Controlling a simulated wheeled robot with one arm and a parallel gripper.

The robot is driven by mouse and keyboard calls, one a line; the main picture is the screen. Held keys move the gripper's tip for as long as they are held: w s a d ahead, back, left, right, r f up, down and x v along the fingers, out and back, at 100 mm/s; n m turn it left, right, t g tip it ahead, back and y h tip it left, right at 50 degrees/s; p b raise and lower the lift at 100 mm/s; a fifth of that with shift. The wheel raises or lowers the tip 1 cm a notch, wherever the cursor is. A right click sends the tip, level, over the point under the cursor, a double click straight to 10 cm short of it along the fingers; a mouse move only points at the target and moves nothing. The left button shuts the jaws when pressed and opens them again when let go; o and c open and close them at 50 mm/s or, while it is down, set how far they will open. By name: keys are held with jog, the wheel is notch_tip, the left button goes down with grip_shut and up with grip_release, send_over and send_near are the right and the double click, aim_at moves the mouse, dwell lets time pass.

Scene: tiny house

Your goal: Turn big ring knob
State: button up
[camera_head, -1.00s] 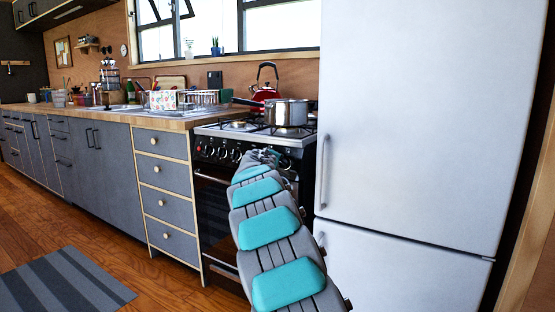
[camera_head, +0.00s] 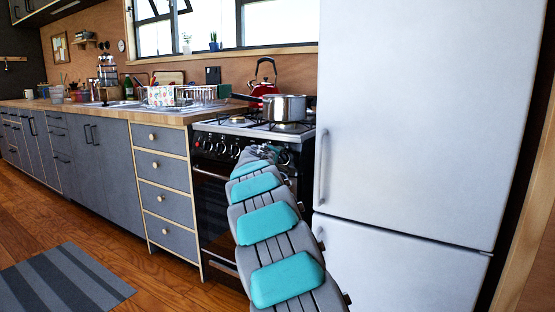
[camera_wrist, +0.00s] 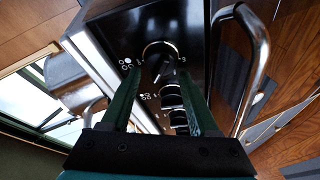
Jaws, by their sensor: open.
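The stove (camera_head: 212,200) has a black front panel with a row of round knobs (camera_head: 222,148). In the wrist view a large dark knob with a shiny ring (camera_wrist: 160,57) sits on the panel, just beyond and between my fingertips. White burner marks are printed beside it. More ringed knobs (camera_wrist: 172,97) line up below it, partly framed by my fingers. My gripper (camera_wrist: 162,82) is open, with one finger on each side of the knob row. I cannot tell whether the fingers touch any knob. In the head view my arm hides the gripper and part of the panel.
The oven handle (camera_wrist: 256,60) runs close to the right of my gripper in the wrist view. A steel pot (camera_head: 285,107) and a red kettle (camera_head: 263,90) stand on the stove. The white fridge (camera_head: 415,120) is close on the right. Open floor lies at the left.

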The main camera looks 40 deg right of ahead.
jog(key=b+v, duration=0.1)
jog(key=v, duration=0.6)
jog(key=shift+s+a, duration=0.15)
jog(key=shift+s, duration=0.1)
jog(key=shift+o, duration=0.4)
